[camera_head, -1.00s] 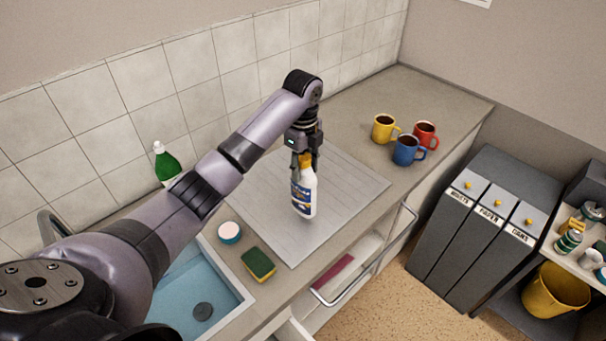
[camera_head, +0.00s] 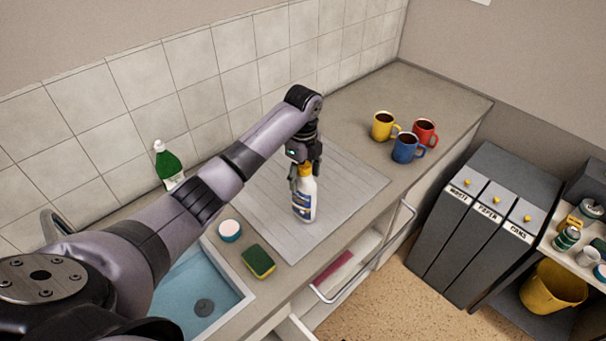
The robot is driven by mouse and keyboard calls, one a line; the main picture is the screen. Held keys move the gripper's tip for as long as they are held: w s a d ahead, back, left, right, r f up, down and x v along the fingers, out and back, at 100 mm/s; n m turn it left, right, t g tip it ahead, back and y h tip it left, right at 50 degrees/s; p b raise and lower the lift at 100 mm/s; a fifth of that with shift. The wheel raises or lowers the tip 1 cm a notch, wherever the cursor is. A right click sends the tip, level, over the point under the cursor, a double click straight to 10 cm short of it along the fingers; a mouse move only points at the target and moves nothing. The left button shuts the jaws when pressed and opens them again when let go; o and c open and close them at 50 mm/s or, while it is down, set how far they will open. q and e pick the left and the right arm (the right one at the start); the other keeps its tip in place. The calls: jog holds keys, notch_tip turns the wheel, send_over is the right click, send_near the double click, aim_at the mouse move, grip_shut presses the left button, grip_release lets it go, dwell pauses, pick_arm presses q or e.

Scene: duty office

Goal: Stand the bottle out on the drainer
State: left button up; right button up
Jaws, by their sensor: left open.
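A white bottle (camera_head: 304,201) with a yellow cap and a blue label stands upright on the grey ribbed drainer (camera_head: 345,193), near its middle. My left gripper (camera_head: 305,172) is at the bottle's cap from above, its fingers open around or beside the top; the exact gap is too small to tell. My right gripper is not in view.
A green bottle (camera_head: 168,165) stands by the tiled wall. Yellow (camera_head: 382,126), red (camera_head: 426,133) and blue (camera_head: 405,148) mugs stand beyond the drainer. An open drawer (camera_head: 345,268) juts out below the counter.

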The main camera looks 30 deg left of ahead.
pick_arm(q)
jog(key=shift+r, duration=0.1)
notch_tip(320, 180, up, 7)
jog(key=b, duration=0.3)
jog(key=shift+w+f, duration=0.1)
jog(key=shift+f, duration=0.1)
jog(key=shift+r+p, duration=0.55)
jog(key=shift+r, duration=2.2)
